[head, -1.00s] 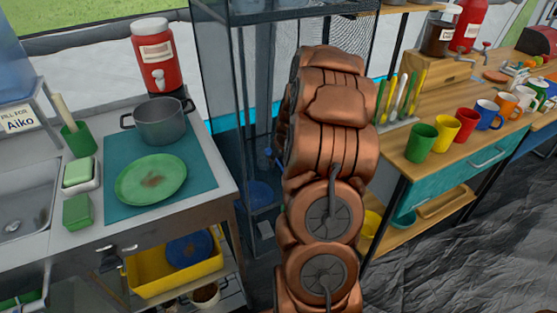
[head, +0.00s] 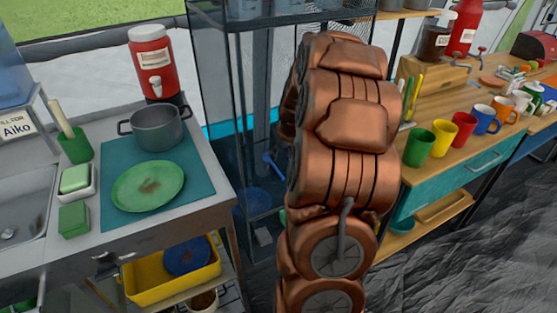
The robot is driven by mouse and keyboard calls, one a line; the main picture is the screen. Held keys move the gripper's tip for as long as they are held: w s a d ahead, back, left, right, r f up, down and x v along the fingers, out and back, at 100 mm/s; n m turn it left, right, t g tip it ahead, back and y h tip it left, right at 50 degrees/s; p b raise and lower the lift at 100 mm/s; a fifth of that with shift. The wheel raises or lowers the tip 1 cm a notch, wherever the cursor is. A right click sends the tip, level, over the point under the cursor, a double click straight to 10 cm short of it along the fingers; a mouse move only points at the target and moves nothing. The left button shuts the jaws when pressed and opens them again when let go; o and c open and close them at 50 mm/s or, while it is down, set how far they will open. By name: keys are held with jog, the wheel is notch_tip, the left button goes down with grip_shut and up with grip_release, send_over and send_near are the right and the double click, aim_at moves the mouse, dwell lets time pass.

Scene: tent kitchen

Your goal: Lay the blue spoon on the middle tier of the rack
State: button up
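A slim blue object, which looks like the blue spoon (head: 274,163), shows inside the dark rack (head: 238,100), just left of my arm. It is tilted, and its right end goes behind my arm. I cannot tell whether it rests on a tier or is held. The rack has a top shelf, mesh sides and a low tier with a blue bowl (head: 258,199). My copper arm stands in front of the rack's right part and covers much of its inside. My gripper is hidden behind the arm, so its state does not show.
Left is a counter with a green plate (head: 148,186), grey pot (head: 157,127) and red dispenser (head: 155,62). A yellow bin (head: 172,277) sits below. Right is a wooden table with several mugs, including a green one (head: 419,146). Dark floor is clear at lower right.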

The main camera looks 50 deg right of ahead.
jog(key=shift+v, duration=1.95)
